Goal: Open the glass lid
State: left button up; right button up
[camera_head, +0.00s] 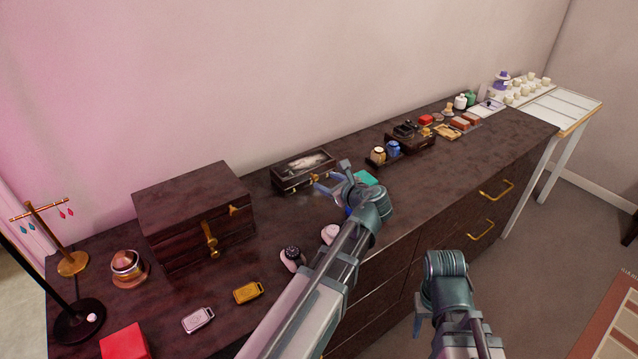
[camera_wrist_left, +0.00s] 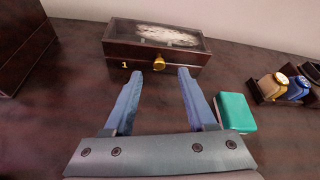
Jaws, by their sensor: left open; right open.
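A small dark wooden box with a glass lid (camera_head: 304,163) stands on the dresser near the wall. In the left wrist view the glass lid (camera_wrist_left: 158,36) lies flat and shut, with something pale under it. A round brass knob (camera_wrist_left: 159,62) sits on the box's front face. My left gripper (camera_head: 330,181) is open and empty, just in front of the box. In the left wrist view its two fingers (camera_wrist_left: 160,75) point at the box front, on either side of the knob and short of it.
A larger dark jewellery box (camera_head: 195,215) stands left of the glass-lidded box. A teal box (camera_wrist_left: 236,112) lies right of my left gripper. A dark tray (camera_head: 385,160) with small bottles is further right. Watches (camera_head: 292,257) and metal tins (camera_head: 247,292) lie nearer the front edge.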

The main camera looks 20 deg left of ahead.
aim_at(316, 176)
pick_arm(q)
jog(key=shift+b+x, duration=0.7)
jog(key=shift+x, duration=2)
grip_shut()
jog(key=shift+w, duration=0.1)
